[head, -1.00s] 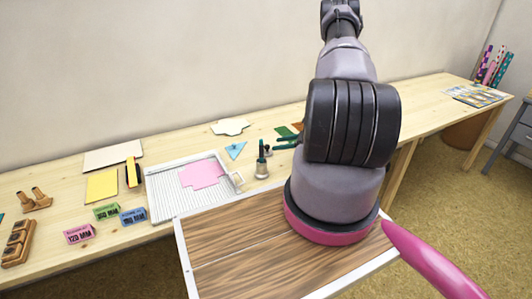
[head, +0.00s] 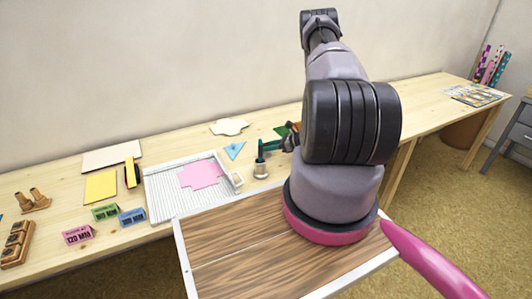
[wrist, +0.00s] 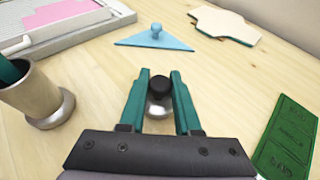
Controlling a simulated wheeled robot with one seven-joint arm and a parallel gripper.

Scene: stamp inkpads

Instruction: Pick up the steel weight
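The steel weight (wrist: 159,98) shows in the wrist view as a shiny silver body with a black knob on top. It stands upright on the wooden table, framed between the two teal fingers of my gripper (wrist: 160,78). The fingers are apart, one on each side of the knob with little room. I cannot tell whether they touch it. In the head view my gripper (head: 270,146) is low over the table, just behind the metal cup, and the weight is not clearly visible there.
A metal cup (wrist: 38,97) holding a green-handled item stands close left of my gripper. A green plate (wrist: 288,140) lies at right. A blue triangle with a knob (wrist: 156,38) and a cream shape (wrist: 226,24) lie beyond. A white ribbed tray (head: 160,205) is farther left.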

